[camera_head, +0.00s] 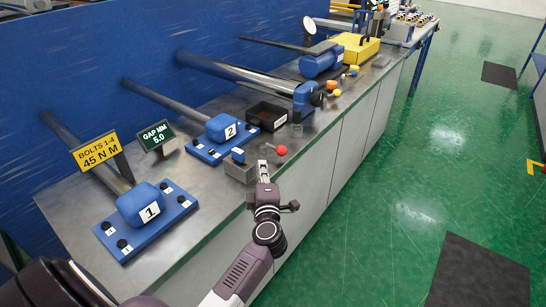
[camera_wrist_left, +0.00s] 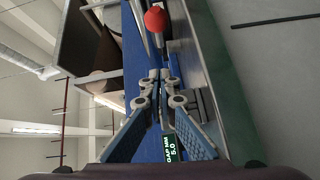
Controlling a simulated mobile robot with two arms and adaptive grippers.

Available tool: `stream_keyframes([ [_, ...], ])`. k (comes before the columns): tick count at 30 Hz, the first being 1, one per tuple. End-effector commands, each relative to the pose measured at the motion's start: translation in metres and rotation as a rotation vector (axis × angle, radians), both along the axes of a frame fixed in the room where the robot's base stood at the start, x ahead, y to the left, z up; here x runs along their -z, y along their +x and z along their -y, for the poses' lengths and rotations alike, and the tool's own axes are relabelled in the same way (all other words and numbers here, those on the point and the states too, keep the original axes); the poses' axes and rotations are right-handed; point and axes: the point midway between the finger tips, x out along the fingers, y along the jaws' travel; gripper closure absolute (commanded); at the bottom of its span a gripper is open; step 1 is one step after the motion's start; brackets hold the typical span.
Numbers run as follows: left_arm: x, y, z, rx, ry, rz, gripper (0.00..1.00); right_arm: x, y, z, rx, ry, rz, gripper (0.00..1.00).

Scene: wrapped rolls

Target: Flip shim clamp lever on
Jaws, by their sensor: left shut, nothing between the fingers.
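The shim clamp is a small grey metal block (camera_head: 240,167) near the bench's front edge. Its lever ends in a red ball knob (camera_head: 281,150). In the left wrist view the red knob (camera_wrist_left: 155,19) is at the top, beyond the fingertips, on a short grey stem. My left gripper (camera_head: 263,167) is over the bench edge, just right of the grey block and below the knob in the picture. Its fingers (camera_wrist_left: 160,78) are shut and empty, apart from the knob. Part of the block is hidden behind the gripper. My right gripper is not in view.
A green sign reading GAP MM 5.0 (camera_head: 157,136) stands behind the clamp. Blue numbered units, unit 1 (camera_head: 143,205) and unit 2 (camera_head: 222,127), are to the left. A black bin (camera_head: 267,116) is behind.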

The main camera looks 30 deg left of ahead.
Motion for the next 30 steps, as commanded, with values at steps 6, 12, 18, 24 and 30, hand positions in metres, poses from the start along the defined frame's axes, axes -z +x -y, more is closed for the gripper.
stream_keyframes([
  [6,0.001,0.037,-0.030,-0.002,0.003,0.000,1.00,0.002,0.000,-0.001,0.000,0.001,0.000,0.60],
  [12,0.006,0.061,-0.014,0.001,0.001,-0.001,1.00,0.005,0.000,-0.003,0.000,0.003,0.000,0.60],
  [18,0.007,0.070,-0.007,0.000,0.001,0.001,1.00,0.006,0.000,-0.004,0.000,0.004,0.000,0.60],
  [24,0.007,0.070,-0.006,0.000,0.001,0.000,1.00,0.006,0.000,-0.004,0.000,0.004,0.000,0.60],
  [30,0.007,0.071,-0.006,-0.001,0.001,0.001,1.00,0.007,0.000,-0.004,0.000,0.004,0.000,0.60],
])
